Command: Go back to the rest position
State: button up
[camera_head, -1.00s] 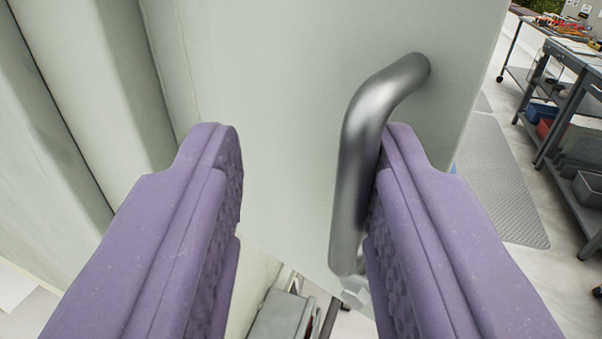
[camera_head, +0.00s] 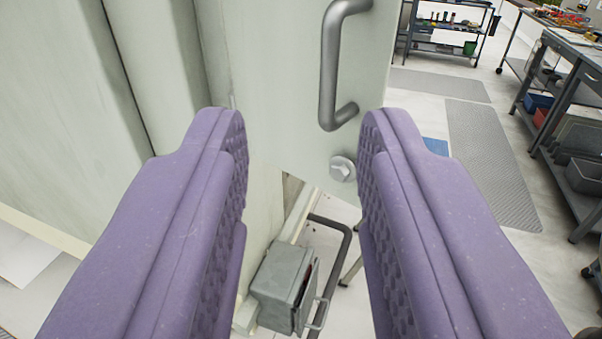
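My gripper (camera_head: 305,135) has two purple padded fingers, spread wide apart with nothing held between them. A grey metal bar handle (camera_head: 329,70) is fixed to a pale door panel (camera_head: 275,120) beyond the fingertips. The handle stands above and ahead of the fingers, apart from them as far as I can see. A round bolt or knob (camera_head: 342,169) sits on the panel below the handle and shows between the fingers.
A pale ribbed wall (camera_head: 70,110) fills the left. A grey box (camera_head: 283,287) with a dark pipe beside it is below. At right are floor mats (camera_head: 490,160), a workbench (camera_head: 565,100) and a shelf cart (camera_head: 445,30). Open floor lies between them.

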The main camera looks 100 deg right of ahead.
jog(key=w+d+r+n+t+b, duration=0.1)
jog(key=w+d+r+t+b, duration=0.25)
jog(key=w+r+t, duration=0.55)
jog(key=w+a+r+n+t+y+b, duration=0.1)
jog(key=a+r+n+t+y+b, duration=0.25)
jog(key=r+t, duration=0.55)
jog(key=w+a+r+n+t+y+b, duration=0.15)
jog(key=r+n+t+y+b, duration=0.3)
jog(key=r, duration=0.75)
jog(key=s+a+r+n+t+y+b, duration=0.1)
jog(key=s+a+r+n+y+b, duration=0.1)
jog(key=s+a+r+n+y, duration=0.25)
jog(key=s+a+r+n+t+y+b, duration=0.1)
jog(key=s+n+y+b, duration=0.1)
jog(key=s+n+y, duration=0.35)
jog(key=s+d+f+g+b, duration=0.1)
jog(key=s+f+g, duration=0.1)
jog(key=s, duration=0.7)
jog(key=s+d+f+n+g+b, duration=0.1)
jog(key=s+f+g+b, duration=0.1)
jog(key=s, duration=0.7)
jog(key=shift+f+g+b, duration=0.3)
jog(key=shift+f+g, duration=0.05)
jog(key=shift+g, duration=0.2)
